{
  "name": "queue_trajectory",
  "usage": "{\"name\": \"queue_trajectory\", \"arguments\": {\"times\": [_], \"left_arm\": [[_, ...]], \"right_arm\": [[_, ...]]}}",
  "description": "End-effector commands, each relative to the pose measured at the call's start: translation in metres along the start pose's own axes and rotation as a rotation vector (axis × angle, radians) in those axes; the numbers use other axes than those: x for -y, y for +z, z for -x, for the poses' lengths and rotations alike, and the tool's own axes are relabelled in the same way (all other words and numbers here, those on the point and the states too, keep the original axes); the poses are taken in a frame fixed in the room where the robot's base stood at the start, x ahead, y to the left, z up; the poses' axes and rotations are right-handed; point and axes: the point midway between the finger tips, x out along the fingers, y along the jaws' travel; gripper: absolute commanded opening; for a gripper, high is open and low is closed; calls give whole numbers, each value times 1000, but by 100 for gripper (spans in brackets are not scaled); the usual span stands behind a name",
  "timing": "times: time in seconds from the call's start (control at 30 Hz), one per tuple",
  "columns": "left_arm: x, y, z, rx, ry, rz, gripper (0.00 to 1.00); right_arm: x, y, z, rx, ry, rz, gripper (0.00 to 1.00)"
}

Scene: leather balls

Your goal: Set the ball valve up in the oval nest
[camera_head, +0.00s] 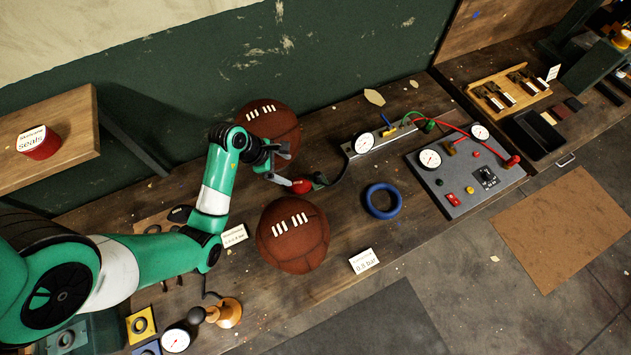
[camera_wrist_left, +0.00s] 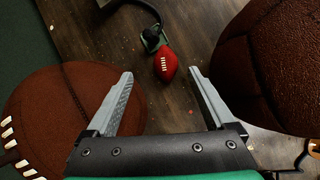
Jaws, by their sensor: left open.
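My left gripper (camera_head: 285,169) is open and empty, between the two large brown leather balls. In the left wrist view a small red oval ball (camera_wrist_left: 166,64) with white laces lies ahead of and between the open fingertips, not touched by them. It is also in the head view (camera_head: 301,186), close to the fingertips. A green fitting (camera_wrist_left: 152,39) on a black hose is right beside it; I cannot tell if they are joined. One brown ball (camera_head: 268,126) lies behind the gripper, another (camera_head: 293,234) in front. A blue ring (camera_head: 382,201), possibly the nest, lies empty to the right. No valve is clearly visible.
A grey panel (camera_head: 463,168) with gauges stands right of the ring, and a hose rail with a gauge (camera_head: 364,143) behind it. A card (camera_head: 364,261) stands near the front edge. Wood around the blue ring is clear. A wooden tray (camera_head: 508,92) is at the far right.

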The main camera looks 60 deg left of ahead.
Motion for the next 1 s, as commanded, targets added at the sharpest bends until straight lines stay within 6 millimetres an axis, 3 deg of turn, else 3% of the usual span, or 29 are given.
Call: {"name": "queue_trajectory", "arguments": {"times": [0.13, 0.27, 0.6, 0.9, 1.0], "left_arm": [[-3, -6, 4, -34, 11, -64, 88], [-2, -10, -4, -33, 9, -62, 88], [12, -40, -72, -31, 7, -60, 88], [10, -39, -88, -30, 10, -61, 88], [11, -41, -103, -30, 8, -61, 88]], "right_arm": [[0, -1, -1, 0, 0, 0, 50], [0, 2, 2, 0, 0, 0, 50], [0, 17, 19, 0, 0, 0, 50], [0, 20, 21, 0, 0, 0, 50], [0, 24, 26, 0, 0, 0, 50]]}}
